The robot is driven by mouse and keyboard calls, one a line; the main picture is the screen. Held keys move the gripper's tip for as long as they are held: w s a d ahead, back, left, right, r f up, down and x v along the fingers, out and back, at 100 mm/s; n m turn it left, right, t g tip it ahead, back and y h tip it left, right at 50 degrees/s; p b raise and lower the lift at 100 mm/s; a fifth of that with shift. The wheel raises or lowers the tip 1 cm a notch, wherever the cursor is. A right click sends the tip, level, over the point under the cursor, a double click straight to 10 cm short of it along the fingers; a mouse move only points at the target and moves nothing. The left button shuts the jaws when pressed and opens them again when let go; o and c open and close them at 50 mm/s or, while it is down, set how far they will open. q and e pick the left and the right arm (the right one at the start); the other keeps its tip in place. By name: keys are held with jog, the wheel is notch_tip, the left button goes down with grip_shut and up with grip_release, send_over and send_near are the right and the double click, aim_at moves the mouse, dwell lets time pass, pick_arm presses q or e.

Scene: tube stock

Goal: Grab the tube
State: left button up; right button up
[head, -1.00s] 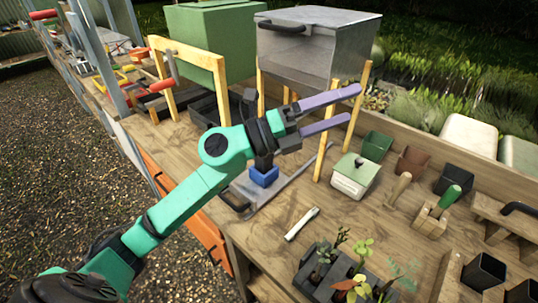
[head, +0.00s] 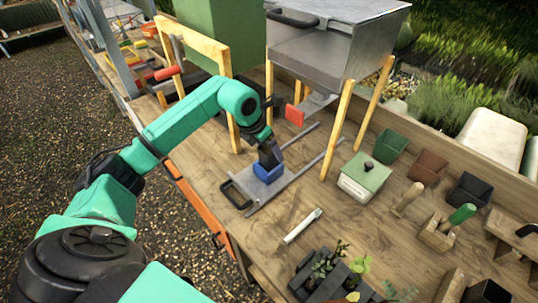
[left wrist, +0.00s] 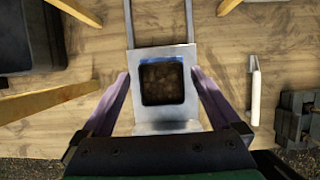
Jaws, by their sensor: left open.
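The tube is a dark square pot (head: 269,156) standing in a blue holder (head: 268,174) on a metal slide tray (head: 250,198). In the left wrist view the tube (left wrist: 163,84) is seen from above, filled with brown soil. My left gripper (head: 263,134) is just above it in the head view, where its fingers are mostly hidden. In the wrist view its purple fingers (left wrist: 159,78) are spread open, one on each side of the tube, with gaps showing; the fingers hold nothing. My right gripper is not in view.
A metal hopper (head: 330,45) on wooden legs and a wooden frame (head: 196,42) stand behind the tube. A white-and-green box (head: 364,178), a pale marker stick (head: 302,226) and a dark tray of seedlings (head: 330,278) are to the right. Bench between them is bare.

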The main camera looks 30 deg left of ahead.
aim_at(271, 151)
pick_arm(q)
jog(key=p+x, duration=0.1)
jog(key=x, duration=0.2)
jog(key=shift+d+f, duration=0.1)
jog(key=shift+f, duration=0.3)
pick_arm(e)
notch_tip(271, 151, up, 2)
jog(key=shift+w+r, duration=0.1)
pick_arm(q)
jog(key=c, duration=1.5)
grip_shut()
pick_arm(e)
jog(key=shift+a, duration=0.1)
